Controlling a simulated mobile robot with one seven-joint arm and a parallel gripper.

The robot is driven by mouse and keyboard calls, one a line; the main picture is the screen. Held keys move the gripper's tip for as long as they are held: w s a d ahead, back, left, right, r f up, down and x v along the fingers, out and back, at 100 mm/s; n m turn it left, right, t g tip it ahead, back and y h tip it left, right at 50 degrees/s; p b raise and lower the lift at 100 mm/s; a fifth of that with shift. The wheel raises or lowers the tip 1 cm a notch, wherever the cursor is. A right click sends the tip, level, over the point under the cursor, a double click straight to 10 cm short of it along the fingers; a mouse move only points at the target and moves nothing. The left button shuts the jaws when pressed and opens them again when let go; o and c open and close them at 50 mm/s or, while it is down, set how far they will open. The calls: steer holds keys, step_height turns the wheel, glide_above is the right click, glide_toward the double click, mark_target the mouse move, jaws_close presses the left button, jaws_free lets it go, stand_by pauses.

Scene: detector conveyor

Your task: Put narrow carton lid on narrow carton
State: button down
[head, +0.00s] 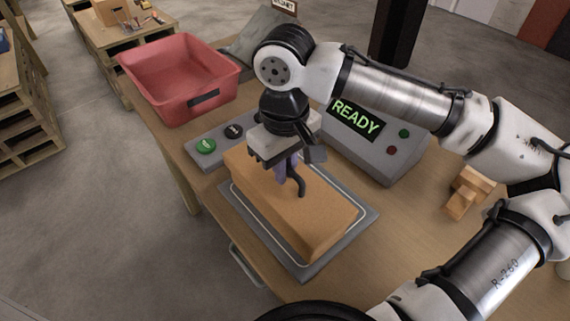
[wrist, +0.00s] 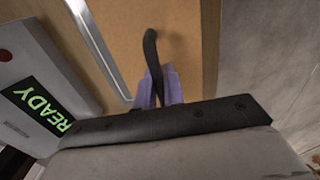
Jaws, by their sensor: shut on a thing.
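The narrow carton (head: 333,236) sits on a grey pad with a white outline on the table in the head view. A flat brown top, which looks like the narrow carton lid (head: 318,204), covers it; I cannot make out a gap between the two. In the wrist view the brown lid surface (wrist: 190,40) fills the middle. My gripper (head: 289,172) is right over the top, its purple fingertips (wrist: 158,88) shut around the base of a black curved strip (wrist: 152,50) that looks like the lid's handle. My gripper hides part of the lid.
A grey console (head: 385,160) with a READY screen stands behind the pad (head: 368,217). A button box with a green button (head: 205,147) is left of it. A red bin (head: 165,80) stands at the back left. Small wooden blocks (head: 466,190) lie at right.

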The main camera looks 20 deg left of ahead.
steer(key=shift+f, duration=0.45)
stand_by(0.4)
steer(key=c, duration=1.4)
jaws_free()
steer(key=shift+c, duration=0.2)
steer(key=shift+r, duration=0.1)
step_height(320, 180, up, 14)
steer(key=shift+f+b, duration=0.2)
steer(key=shift+b, duration=0.2)
